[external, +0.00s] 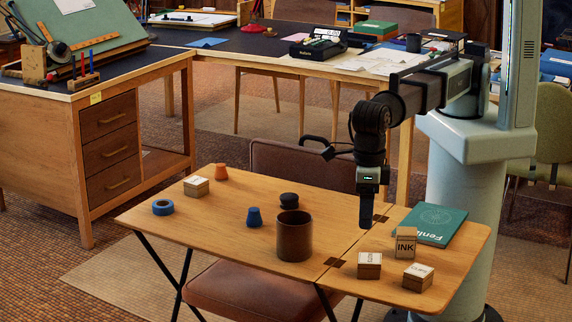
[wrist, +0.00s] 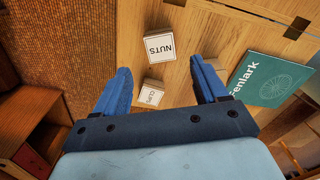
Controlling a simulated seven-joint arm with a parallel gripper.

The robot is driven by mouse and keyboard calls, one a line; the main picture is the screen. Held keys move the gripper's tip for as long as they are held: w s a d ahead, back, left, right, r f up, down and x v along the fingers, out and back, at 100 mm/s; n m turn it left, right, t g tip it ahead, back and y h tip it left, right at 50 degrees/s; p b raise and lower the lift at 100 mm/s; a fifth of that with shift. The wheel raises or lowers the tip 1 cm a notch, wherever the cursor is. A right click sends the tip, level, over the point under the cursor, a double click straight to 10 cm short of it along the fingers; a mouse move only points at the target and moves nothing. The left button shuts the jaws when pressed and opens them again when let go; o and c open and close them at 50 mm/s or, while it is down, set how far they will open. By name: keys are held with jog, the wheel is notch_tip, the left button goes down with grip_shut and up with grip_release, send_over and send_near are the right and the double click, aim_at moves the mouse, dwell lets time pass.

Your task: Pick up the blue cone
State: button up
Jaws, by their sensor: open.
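The blue cone (external: 254,218) stands on the wooden table in the external view, left of a dark brown cup (external: 294,240). It does not show in the wrist view. My gripper (external: 363,224) points down over the right part of the table, to the right of the cup and well away from the cone. In the wrist view my gripper (wrist: 160,66) has its two blue fingers spread apart with nothing held between them.
An orange cone (external: 221,172), a black piece (external: 289,200), a blue ring (external: 162,207) and a labelled box (external: 196,186) share the table (external: 190,235).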

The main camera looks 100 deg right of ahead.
jog(key=w+d+m, duration=0.3)
jog(key=w+d, duration=0.9)
jog(key=d, duration=0.5)
jog(key=r+m+y, duration=0.1)
jog(key=m, duration=1.6)
send_over(254, 209)
jog(key=s+d, duration=0.2)
jog(key=shift+t, duration=0.4)
jog(key=f, duration=0.2)
jog(key=a+f, duration=0.1)
jog(key=f, duration=0.2)
jog(key=w+f, duration=0.1)
jog(key=f, duration=0.2)
jog(key=shift+a+f, duration=0.15)
jog(key=shift+w+a+f, duration=0.15)
jog(key=shift+f, duration=0.7)
jog(key=shift+w+a+f, duration=0.1)
jog(key=shift+w+f, duration=0.1)
jog(key=shift+f, duration=0.65)
jog(key=shift+w+a+f, duration=0.15)
jog(key=shift+f, duration=0.7)
jog(key=shift+c, duration=0.3)
jog(key=c, duration=1.1)
